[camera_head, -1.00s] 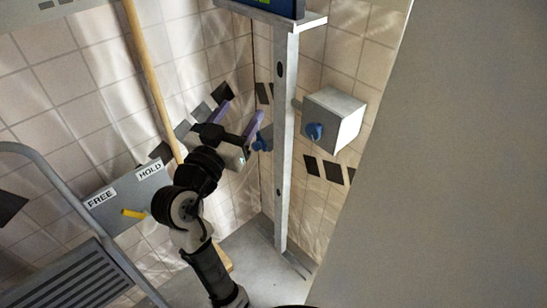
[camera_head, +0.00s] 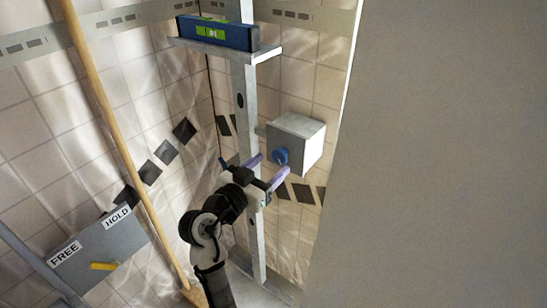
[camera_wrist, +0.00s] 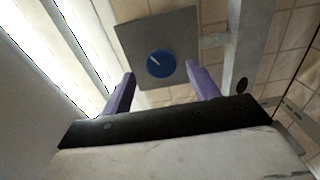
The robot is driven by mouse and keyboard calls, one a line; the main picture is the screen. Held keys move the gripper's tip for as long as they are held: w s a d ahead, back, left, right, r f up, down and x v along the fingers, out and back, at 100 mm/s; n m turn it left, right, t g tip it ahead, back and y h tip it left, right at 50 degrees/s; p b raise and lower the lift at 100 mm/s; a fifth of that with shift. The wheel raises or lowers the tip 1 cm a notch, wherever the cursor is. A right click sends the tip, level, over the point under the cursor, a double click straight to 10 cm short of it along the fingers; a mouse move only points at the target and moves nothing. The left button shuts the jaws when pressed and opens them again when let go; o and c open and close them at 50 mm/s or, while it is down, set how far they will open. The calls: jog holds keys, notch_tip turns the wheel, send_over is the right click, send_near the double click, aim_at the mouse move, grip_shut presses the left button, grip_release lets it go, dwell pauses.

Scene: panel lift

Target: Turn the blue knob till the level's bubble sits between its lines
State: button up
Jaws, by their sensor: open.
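The blue knob (camera_head: 281,157) sits on the front of a grey box (camera_head: 304,146) beside the metal post. In the wrist view the round knob (camera_wrist: 160,63) with a pale pointer line lies ahead, between and beyond the fingertips. My gripper (camera_head: 268,166) is open, its purple fingers apart and pointing at the box; they do not grip the knob. It also shows in the wrist view (camera_wrist: 160,80). The blue level (camera_head: 217,33) rests on the shelf atop the post, with a green vial at its middle. The bubble is too small to place against the lines.
The metal post (camera_head: 246,110) stands close by the box. A grey plate marked FREE and HOLD with a yellow lever (camera_head: 103,266) is at lower left. A wooden pole (camera_head: 118,140) leans at left. A plain grey surface (camera_head: 430,150) fills the right side.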

aim_at(280, 156)
jog(key=shift+x, duration=1.35)
jog(key=shift+c, duration=0.4)
jog(key=c, duration=0.9)
jog(key=shift+o, duration=0.2)
jog(key=shift+p, duration=0.3)
jog(key=n+p, duration=0.1)
jog(key=n, duration=0.2)
jog(key=shift+r+n+p, duration=0.1)
jog(key=shift+n+p, duration=0.2)
jog(key=shift+p, duration=0.05)
jog(key=shift+s+n+p, duration=0.1)
jog(key=shift+n+p, duration=0.95)
jog(key=shift+n, duration=0.95)
